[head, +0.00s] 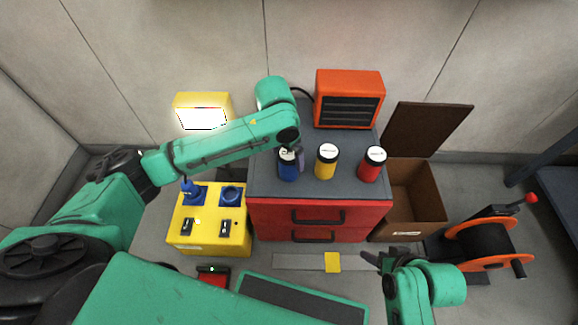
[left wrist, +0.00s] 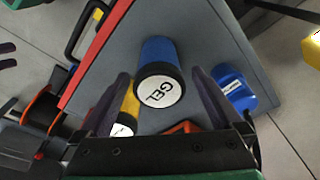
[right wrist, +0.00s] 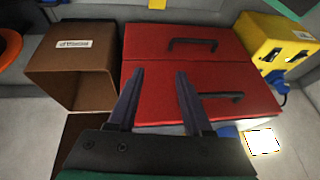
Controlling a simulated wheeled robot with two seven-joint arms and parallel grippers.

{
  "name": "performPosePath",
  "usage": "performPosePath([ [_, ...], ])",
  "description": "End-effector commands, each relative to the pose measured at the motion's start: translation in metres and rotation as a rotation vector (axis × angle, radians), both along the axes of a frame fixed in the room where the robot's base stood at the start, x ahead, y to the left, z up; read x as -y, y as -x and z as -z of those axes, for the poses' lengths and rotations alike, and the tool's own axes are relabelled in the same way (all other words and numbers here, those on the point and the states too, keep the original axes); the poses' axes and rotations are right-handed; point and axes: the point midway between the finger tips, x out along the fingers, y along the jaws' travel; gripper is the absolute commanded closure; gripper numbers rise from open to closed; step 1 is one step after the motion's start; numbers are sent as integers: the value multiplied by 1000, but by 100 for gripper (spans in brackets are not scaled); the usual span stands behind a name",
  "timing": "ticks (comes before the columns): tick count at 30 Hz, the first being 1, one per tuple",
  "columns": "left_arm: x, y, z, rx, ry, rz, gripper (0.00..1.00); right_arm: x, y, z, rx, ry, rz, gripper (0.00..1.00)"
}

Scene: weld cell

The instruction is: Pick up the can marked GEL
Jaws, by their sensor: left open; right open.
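The blue can marked GEL (head: 288,171) stands upright on the left part of the red cabinet's grey top (head: 330,196). In the left wrist view its black lid with the white GEL label (left wrist: 160,92) lies between my left gripper's fingers (left wrist: 160,74). My left gripper (head: 295,155) is open at the can, with a gap beside the can on each side; I cannot tell how far down the fingers reach. My right gripper (head: 370,260) is open and empty, low in front of the cabinet; its spread fingers also show in the right wrist view (right wrist: 160,75).
A yellow can (head: 326,164) and a red can (head: 371,167) stand to the right. An orange heater-like box (head: 349,98) is behind them. A yellow control box (head: 208,243) and an open brown box (head: 432,205) flank the cabinet.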

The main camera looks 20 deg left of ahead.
Motion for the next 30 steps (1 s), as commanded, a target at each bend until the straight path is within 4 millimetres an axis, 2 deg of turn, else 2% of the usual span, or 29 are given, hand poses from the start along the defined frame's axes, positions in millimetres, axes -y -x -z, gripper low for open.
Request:
performPosePath([
  [6, 4, -4, 27, -1, 0, 0, 0, -31, -14, 26, 143, -101, -14, 50],
  [12, 6, -8, 49, 0, 0, 1, 0, -59, -23, 37, 291, -212, -5, 50],
  [20, 6, -9, 50, 1, 0, 1, 0, -63, -24, 35, 320, -232, 0, 50],
  [21, 6, -9, 50, 1, 0, 1, 8, -63, -24, 35, 319, -232, -1, 50],
  [23, 6, -9, 50, 1, 0, 1, 31, -63, -24, 35, 319, -232, -1, 50],
  [24, 6, -9, 50, 1, 0, 1, 46, -63, -24, 35, 319, -232, -1, 50],
  [28, 6, -9, 50, 1, 0, 1, 96, -63, -24, 35, 318, -230, 0, 50],
  [29, 6, -9, 50, 1, 0, 1, 100, -63, -24, 35, 318, -230, 0, 50],
  [30, 6, -9, 49, 3, 1, 1, 100, -63, -24, 35, 318, -230, 0, 50],
])
